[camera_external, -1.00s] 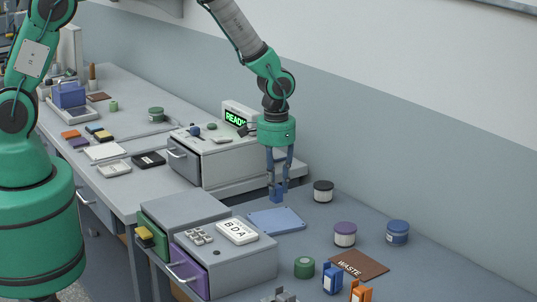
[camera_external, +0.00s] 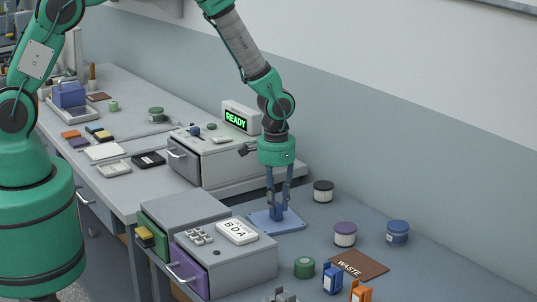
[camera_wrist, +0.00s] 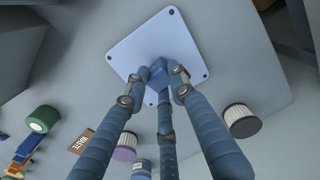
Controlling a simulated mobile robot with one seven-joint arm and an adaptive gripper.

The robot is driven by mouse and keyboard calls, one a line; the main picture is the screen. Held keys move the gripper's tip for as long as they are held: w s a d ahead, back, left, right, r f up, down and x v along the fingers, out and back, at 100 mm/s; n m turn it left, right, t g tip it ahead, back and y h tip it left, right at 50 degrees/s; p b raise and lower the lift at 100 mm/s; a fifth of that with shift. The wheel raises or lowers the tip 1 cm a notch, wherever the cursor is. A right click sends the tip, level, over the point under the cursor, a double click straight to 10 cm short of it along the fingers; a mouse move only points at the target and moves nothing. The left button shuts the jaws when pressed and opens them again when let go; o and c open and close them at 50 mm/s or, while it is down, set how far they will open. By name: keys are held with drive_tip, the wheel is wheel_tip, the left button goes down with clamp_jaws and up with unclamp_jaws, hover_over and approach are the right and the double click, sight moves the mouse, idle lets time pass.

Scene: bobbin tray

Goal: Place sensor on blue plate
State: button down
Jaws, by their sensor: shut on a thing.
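My gripper (camera_external: 279,208) is shut on a small blue sensor (camera_external: 279,215). In the external view the sensor is upright over the light blue plate (camera_external: 262,221), at or just above its surface. In the wrist view the fingers (camera_wrist: 158,78) close around the blue sensor (camera_wrist: 158,68), which overlaps the plate's near part (camera_wrist: 150,42). The plate is square, with dark dots at its corners. Whether the sensor's underside touches the plate is hidden.
A black-lidded jar (camera_external: 323,191) stands right of the plate. A purple-lidded jar (camera_external: 344,234), a blue jar (camera_external: 397,232) and a brown WASTE mat (camera_external: 359,265) lie to the front right. A grey drawer unit (camera_external: 222,266) stands to the front left; a machine box (camera_external: 215,160) stands behind.

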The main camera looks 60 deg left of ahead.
idle(0.3)
drive_tip(key=c, duration=1.5)
unclamp_jaws()
drive_tip(key=shift+f, duration=0.1)
drive_tip(key=shift+o, duration=0.2)
drive_tip(key=shift+r, duration=0.2)
wheel_tip(320, 180, up, 12)
